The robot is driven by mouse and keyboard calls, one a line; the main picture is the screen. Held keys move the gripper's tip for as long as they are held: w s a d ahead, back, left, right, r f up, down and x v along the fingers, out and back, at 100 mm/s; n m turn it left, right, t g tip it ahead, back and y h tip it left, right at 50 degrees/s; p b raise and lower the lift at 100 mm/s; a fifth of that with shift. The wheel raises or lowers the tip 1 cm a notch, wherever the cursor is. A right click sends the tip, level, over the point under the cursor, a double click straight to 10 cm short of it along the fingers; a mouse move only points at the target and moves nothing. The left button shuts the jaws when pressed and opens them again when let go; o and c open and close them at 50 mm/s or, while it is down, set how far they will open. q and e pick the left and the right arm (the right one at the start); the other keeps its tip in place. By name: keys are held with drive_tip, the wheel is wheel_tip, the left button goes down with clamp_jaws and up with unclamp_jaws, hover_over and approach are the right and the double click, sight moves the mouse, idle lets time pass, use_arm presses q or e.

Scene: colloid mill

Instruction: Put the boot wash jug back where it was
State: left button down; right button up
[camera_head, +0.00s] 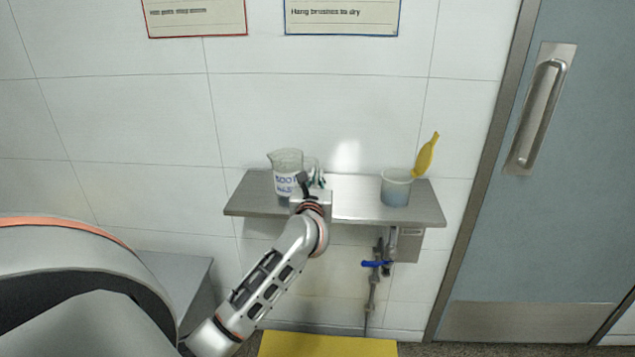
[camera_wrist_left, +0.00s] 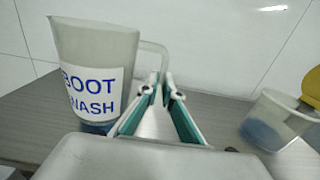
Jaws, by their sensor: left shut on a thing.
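The boot wash jug (camera_head: 285,163) is a clear beaker-like jug with a white label in blue letters and some blue liquid at the bottom. It is upright at the left part of the grey wall shelf (camera_head: 360,207); my wrist partly hides its base, so I cannot tell if it touches. In the left wrist view the jug (camera_wrist_left: 92,48) is on the left, its handle running to my fingers. My left gripper (camera_head: 313,178) is shut on the handle; its teal-padded fingers (camera_wrist_left: 163,88) show in the left wrist view. My right gripper is not in view.
A clear tub (camera_head: 396,190) with bluish liquid and a yellow-handled brush (camera_head: 427,155) stands at the shelf's right. The shelf between is clear. Below are a blue-handled valve (camera_head: 375,263) and a yellow mat (camera_head: 325,345). A door (camera_head: 560,190) is at right.

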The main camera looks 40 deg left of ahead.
use_arm(q)
drive_tip(key=shift+f, duration=0.4)
drive_tip(key=shift+f, duration=0.2)
drive_tip(key=c, duration=2.2)
unclamp_jaws()
drive_tip(key=shift+c, duration=0.2)
